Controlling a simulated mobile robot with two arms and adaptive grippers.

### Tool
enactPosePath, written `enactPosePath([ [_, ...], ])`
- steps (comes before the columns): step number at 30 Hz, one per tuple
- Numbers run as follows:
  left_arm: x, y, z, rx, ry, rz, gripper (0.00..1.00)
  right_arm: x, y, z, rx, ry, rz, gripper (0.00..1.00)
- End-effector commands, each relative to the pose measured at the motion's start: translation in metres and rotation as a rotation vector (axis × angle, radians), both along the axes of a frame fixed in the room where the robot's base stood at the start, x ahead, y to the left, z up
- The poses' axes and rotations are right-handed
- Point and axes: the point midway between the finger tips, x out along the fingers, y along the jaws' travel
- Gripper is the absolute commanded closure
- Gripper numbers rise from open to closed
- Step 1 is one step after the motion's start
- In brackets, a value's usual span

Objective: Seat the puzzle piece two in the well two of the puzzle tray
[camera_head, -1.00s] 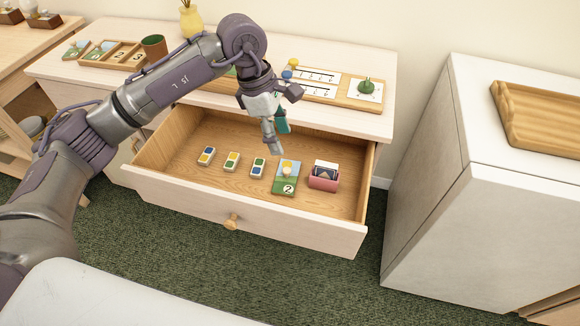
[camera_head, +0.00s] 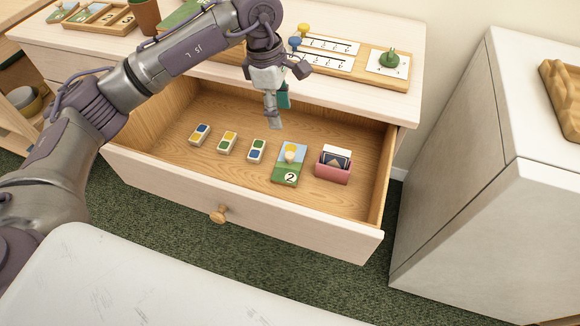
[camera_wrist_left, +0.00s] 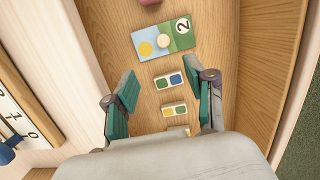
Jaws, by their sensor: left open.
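Puzzle piece two (camera_head: 289,166) lies flat in the open drawer, a picture tile with a yellow shape, a pale round knob and a "2" in a white circle. It also shows in the left wrist view (camera_wrist_left: 163,42), beyond the fingertips. My left gripper (camera_head: 274,112) hangs above the back of the drawer, behind the piece. It is open and empty in the left wrist view (camera_wrist_left: 164,95). The puzzle tray (camera_head: 97,14) is on the cabinet top at the upper left, partly cut off by the frame edge. Its well two cannot be made out clearly. My right gripper is not in view.
Several small coloured domino-like tiles (camera_head: 228,142) lie left of the piece. A pink card box (camera_head: 333,166) stands close to its right. The drawer front (camera_head: 250,218) and side walls surround them. A number board (camera_head: 345,62) and brown cup (camera_head: 146,15) stand on the cabinet top.

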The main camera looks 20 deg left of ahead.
Motion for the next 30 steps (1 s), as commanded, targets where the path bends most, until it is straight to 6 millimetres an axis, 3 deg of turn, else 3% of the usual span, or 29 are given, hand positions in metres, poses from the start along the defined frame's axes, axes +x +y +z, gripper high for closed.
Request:
enactPosePath([
  [5, 0.000, -0.003, -0.021, 0.000, 0.002, 0.000, 0.45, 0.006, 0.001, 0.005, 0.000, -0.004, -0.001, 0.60],
  [13, -0.001, -0.011, -0.072, 0.000, 0.004, 0.000, 0.45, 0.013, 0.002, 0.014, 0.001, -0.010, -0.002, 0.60],
  [23, -0.002, -0.015, -0.095, -0.001, 0.001, -0.001, 0.45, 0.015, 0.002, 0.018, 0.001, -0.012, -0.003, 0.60],
  [30, -0.007, -0.023, -0.128, -0.001, 0.004, 0.000, 0.45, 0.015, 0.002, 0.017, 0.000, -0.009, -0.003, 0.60],
])
